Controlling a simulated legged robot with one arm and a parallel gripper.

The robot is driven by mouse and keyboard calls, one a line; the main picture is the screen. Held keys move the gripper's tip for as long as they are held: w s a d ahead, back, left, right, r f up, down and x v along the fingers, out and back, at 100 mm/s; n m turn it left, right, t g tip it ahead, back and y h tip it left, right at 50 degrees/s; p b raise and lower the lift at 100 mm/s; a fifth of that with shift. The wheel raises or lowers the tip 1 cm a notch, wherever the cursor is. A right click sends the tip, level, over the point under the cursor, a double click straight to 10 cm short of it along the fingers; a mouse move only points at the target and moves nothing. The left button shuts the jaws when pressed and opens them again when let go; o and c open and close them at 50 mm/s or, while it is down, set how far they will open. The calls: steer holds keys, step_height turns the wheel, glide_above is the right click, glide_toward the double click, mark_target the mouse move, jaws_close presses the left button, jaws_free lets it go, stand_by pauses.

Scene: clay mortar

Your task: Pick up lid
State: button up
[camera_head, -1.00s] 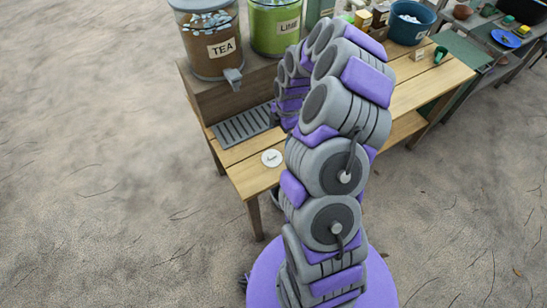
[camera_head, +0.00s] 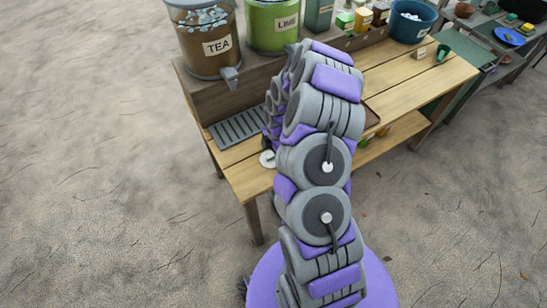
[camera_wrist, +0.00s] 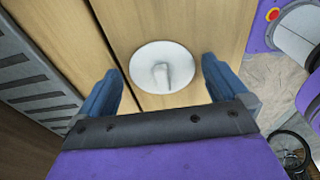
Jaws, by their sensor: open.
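A round white lid (camera_wrist: 162,62) with a small raised knob lies flat on the wooden table (camera_wrist: 200,28). In the wrist view my gripper (camera_wrist: 160,85) is open above the table, with one blue finger on each side of the lid's near part. Nothing is between the fingers but the view of the lid, and I cannot tell the exact height. In the head view the lid (camera_head: 267,159) shows near the table's front left corner, partly covered by my arm. My gripper is hidden behind the arm there.
A grey slotted drip tray (camera_head: 238,127) lies behind the lid, and shows at the left in the wrist view (camera_wrist: 28,70). The TEA dispenser (camera_head: 207,50) and LIME dispenser (camera_head: 272,25) stand on a raised shelf behind. A blue bucket (camera_head: 411,22) stands further right.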

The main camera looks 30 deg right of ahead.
steer(key=shift+a+r, duration=0.2)
steer(key=shift+a, duration=0.85)
steer(key=shift+c, duration=0.8)
steer(key=shift+a, duration=0.15)
steer(key=shift+c, duration=1.5)
steer(key=shift+s+d+f, duration=0.1)
steer(key=shift+d, duration=0.9)
steer(key=c, duration=0.4)
